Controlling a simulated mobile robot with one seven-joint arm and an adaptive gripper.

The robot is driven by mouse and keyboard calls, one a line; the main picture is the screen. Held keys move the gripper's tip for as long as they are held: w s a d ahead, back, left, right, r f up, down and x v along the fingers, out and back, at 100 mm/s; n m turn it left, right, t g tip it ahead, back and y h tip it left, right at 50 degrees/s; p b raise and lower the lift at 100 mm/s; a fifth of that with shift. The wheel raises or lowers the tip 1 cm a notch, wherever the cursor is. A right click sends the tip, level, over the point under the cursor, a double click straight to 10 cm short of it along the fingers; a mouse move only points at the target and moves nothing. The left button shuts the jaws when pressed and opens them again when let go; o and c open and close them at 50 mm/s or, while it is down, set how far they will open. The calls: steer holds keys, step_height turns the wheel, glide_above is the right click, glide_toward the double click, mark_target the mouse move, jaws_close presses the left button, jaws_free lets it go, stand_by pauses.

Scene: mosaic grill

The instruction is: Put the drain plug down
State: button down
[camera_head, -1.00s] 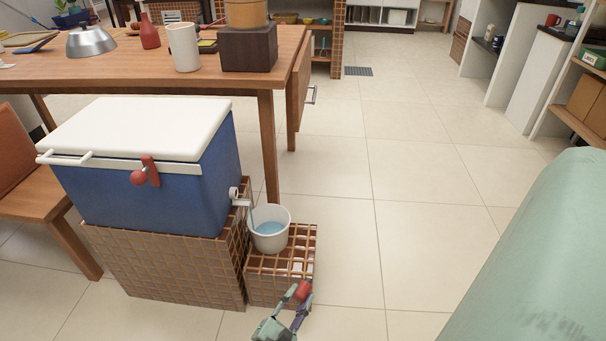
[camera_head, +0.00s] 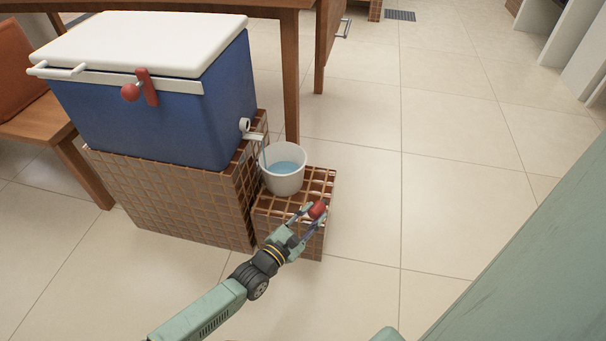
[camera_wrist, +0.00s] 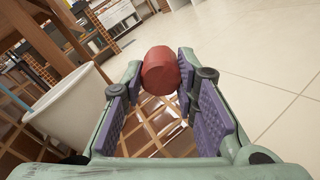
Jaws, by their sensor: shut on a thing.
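The red drain plug (camera_head: 317,210) is between the fingertips of my gripper (camera_head: 308,214), which is shut on it. In the wrist view the plug (camera_wrist: 160,71) is a short red cylinder pinched between the purple finger pads. My gripper is over the front right part of the low tiled block (camera_head: 318,183). Whether the plug touches the block I cannot tell. The blue cooler (camera_head: 150,105) has a white lid, and a thin stream runs from its spout (camera_head: 250,131) into the white bucket (camera_head: 283,184), which holds blue water.
The bucket stands on the low block, to the left of my gripper in the wrist view (camera_wrist: 68,108). The cooler rests on a taller tiled block (camera_head: 180,205). A wooden table (camera_head: 291,80) stands behind. The tiled floor (camera_head: 450,140) to the right is clear.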

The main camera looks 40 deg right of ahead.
steer(key=w, duration=0.2)
steer(key=w+d, duration=0.1)
steer(key=w, duration=0.2)
steer(key=shift+w+d+f+b, duration=0.25)
steer(key=shift+w+f+b, duration=0.05)
steer(key=shift+w+b, duration=0.1)
step_height(320, 180, down, 3)
steer(key=shift+w+f+b, duration=0.15)
steer(key=shift+b, duration=0.35)
steer(key=shift+f+b, duration=0.55)
steer(key=shift+f, duration=0.2)
steer(key=c, duration=1.3)
jaws_free()
